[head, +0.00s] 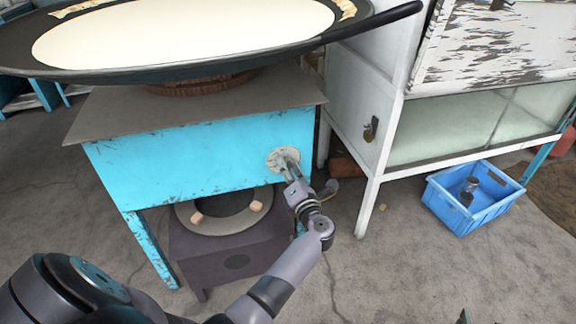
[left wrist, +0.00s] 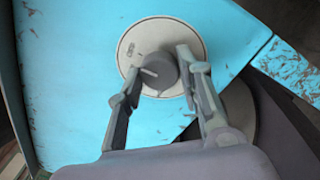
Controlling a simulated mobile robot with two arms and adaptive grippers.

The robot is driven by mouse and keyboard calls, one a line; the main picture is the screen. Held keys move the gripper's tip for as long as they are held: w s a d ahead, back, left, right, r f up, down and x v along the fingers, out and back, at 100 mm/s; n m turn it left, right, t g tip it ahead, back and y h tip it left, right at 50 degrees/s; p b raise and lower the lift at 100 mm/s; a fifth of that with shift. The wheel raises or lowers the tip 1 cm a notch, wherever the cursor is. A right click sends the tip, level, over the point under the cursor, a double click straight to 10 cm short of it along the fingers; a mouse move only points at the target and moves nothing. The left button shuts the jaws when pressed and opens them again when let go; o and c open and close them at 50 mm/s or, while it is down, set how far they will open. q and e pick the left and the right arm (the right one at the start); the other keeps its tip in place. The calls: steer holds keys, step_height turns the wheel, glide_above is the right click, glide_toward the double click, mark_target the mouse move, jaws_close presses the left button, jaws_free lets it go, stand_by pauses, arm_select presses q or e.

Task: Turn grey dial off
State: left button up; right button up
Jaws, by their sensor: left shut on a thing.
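The grey dial (left wrist: 157,70) sits on a round pale plate (left wrist: 150,37) on the turquoise front of the stove stand. A pale pointer mark shows on the dial, toward its left side in the left wrist view. The plate also shows in the head view (head: 276,158), where the dial is mostly hidden by my gripper. My left gripper (left wrist: 161,76) has a finger on either side of the dial and is shut on it; it also shows in the head view (head: 288,171). My right gripper cannot be made out.
A wide black pan (head: 190,68) of white milk rests on top of the stand (head: 110,115), its handle pointing right. A dark burner box (head: 215,262) is below. A white cabinet (head: 367,205) and a blue crate (head: 460,215) stand to the right.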

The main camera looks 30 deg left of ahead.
arm_select(q)
steer(key=shift+m, duration=0.4)
arm_select(e)
steer(key=shift+s+d+f+g+h, duration=0.2)
steer(key=shift+s+f+g, duration=0.2)
steer(key=shift+f, duration=0.2)
steer(key=shift+s+d+f+g+h, duration=0.1)
steer(key=shift+s+d+f+g, duration=0.05)
steer(key=shift+s+f+g, duration=0.35)
steer(key=shift+w, duration=0.1)
arm_select(q)
steer(key=o, duration=1.2)
steer(key=shift+c, duration=0.2)
arm_select(e)
steer(key=shift+f, duration=0.1)
arm_select(q)
steer(key=v, duration=0.7)
steer(key=shift+d, duration=0.2)
steer(key=shift+s, duration=0.1)
